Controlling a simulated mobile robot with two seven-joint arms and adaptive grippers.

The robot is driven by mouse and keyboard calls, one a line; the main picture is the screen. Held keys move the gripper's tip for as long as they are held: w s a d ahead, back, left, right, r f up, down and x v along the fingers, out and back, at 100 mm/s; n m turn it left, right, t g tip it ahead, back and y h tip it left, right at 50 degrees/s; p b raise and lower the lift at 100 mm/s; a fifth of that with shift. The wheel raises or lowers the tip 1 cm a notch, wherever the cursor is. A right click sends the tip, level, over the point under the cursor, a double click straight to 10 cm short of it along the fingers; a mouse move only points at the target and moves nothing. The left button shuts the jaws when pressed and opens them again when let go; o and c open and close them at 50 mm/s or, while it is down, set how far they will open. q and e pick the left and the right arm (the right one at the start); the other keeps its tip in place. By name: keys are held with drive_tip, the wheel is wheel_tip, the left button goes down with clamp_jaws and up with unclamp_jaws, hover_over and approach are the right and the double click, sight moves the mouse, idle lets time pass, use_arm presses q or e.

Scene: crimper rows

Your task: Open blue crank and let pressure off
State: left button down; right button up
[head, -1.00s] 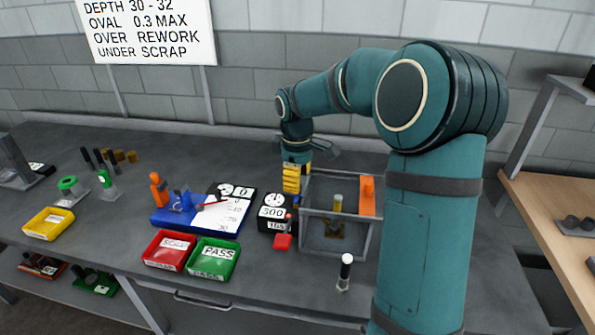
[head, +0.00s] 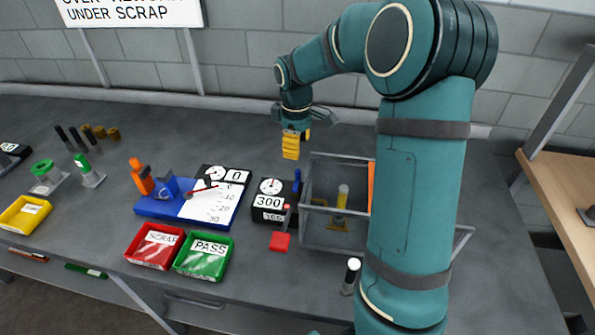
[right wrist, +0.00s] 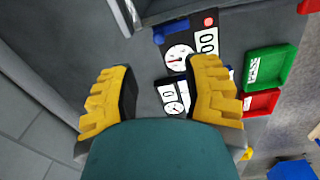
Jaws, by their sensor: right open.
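A black box with a dial and a 300 readout (head: 267,202) stands mid-bench. A blue crank (head: 297,184) stands upright at its back right side; it also shows in the right wrist view (right wrist: 171,31) as a bar beside the dial. My right gripper (head: 297,142) has yellow ribbed fingers. It is above the bench behind the box and apart from the crank. In the right wrist view the right gripper (right wrist: 163,68) is open, with nothing between its fingers; the crank is past the fingertips. My left gripper is not in view.
A grey open frame (head: 335,245) with a yellow-topped post stands right of the box. A blue plate (head: 150,209) with a second dial lies left. A red block (head: 279,241), red SCRAP tray (head: 135,248) and green PASS tray (head: 181,266) are in front.

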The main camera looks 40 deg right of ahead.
sight(298, 170)
drive_tip(key=f, duration=0.6)
drive_tip(key=f+b, duration=0.1)
drive_tip(key=f, duration=0.3)
drive_tip(key=shift+w+d, duration=0.15)
drive_tip(key=shift+d, duration=0.1)
clamp_jaws()
